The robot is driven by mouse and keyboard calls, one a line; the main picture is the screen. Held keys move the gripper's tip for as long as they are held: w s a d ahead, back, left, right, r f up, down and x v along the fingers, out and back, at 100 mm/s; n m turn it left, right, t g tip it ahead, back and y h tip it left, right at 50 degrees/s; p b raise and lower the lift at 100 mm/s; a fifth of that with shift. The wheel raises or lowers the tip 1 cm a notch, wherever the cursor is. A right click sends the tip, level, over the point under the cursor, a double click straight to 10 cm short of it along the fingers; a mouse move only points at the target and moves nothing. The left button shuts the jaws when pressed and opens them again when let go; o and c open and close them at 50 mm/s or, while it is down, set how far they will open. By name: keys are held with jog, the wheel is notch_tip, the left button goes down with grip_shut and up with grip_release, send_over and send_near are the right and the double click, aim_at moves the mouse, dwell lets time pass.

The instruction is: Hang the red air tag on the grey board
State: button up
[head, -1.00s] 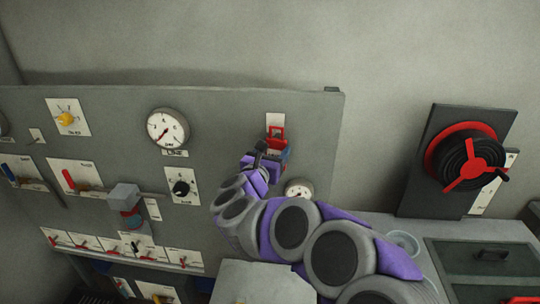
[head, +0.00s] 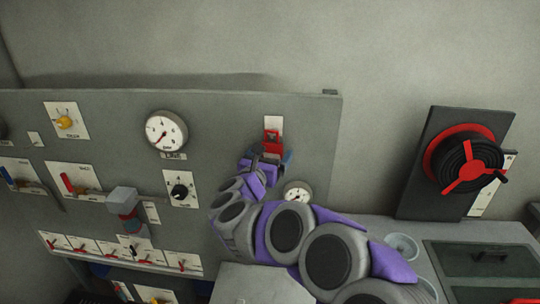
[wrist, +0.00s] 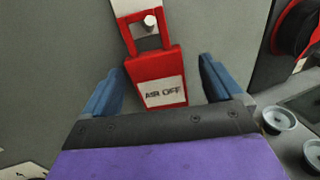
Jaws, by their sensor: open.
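The red air tag (wrist: 156,78), marked "AIR OFF", hangs at the grey board (head: 230,120). In the wrist view its square loop is around a light metal peg (wrist: 150,20) on a white plate. In the head view the tag (head: 271,142) shows just above my gripper (head: 266,164). My gripper (wrist: 160,90) is open, with one blue finger on each side of the tag. Gaps show between both fingers and the tag. The tag's lower edge is close to the gripper's dark palm; I cannot tell whether they touch.
A round gauge (head: 297,192) sits on the board just right of and below my gripper. Another gauge (head: 166,132) and several switches are to the left. A red-and-black valve wheel (head: 466,164) stands at right. A counter with cups (head: 402,246) is lower right.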

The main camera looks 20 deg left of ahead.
jog(key=shift+a, duration=0.3)
jog(key=shift+s+a+f, duration=0.1)
jog(key=shift+s+a, duration=0.1)
jog(key=shift+s, duration=0.3)
jog(key=s, duration=1.6)
jog(key=shift+s, duration=0.15)
